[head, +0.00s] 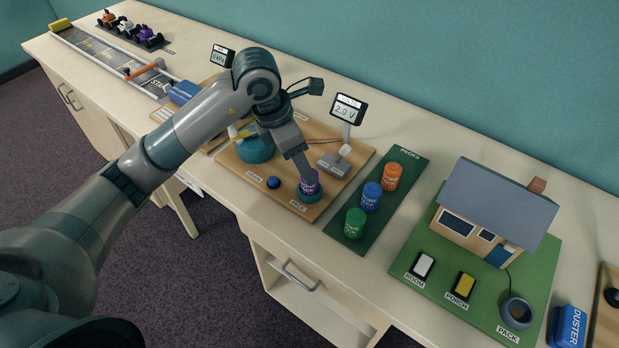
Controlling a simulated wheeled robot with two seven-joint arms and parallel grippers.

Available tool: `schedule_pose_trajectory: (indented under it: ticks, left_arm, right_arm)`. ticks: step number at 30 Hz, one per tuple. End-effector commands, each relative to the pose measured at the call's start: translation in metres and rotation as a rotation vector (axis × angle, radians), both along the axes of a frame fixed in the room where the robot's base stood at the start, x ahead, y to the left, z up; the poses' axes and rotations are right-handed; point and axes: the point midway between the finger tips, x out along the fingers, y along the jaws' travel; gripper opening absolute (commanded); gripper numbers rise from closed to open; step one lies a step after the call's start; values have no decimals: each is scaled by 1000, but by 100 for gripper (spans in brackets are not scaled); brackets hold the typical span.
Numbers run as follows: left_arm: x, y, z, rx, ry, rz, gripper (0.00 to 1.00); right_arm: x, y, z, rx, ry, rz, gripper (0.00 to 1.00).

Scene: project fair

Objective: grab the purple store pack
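The purple store pack (311,187) stands upright in a round teal holder (309,197) at the front edge of a wooden board on the bench. My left gripper (306,174) points down at the pack from above, with its finger end over the pack's upper part and hiding some of it. Only one side of the fingers shows clearly, so I cannot tell whether they are closed on the pack. My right gripper is not in view.
A meter reading 2.0 V (347,109) stands behind the pack on the board. A blue button (273,182) is to its left. Green (354,223), blue (371,196) and orange (392,176) packs stand on a green mat to the right, with a model house (492,215) beyond.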

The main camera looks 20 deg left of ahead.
Motion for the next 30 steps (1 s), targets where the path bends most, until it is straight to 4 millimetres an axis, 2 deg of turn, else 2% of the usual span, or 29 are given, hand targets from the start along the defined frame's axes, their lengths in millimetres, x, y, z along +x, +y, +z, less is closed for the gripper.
schedule_pose_trajectory:
  ticks: [4, 17, 25, 30]
  left_arm:
    - [2, -2, -8, -1, -1, -1, 54]
    - [2, -3, -12, 0, 0, 0, 54]
    - [6, -12, -35, 0, 5, 0, 54]
    - [10, -16, -54, 0, 2, -1, 54]
  right_arm:
    - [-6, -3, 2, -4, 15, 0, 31]
    - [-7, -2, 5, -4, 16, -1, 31]
    - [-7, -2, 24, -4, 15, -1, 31]
    - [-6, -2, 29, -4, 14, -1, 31]
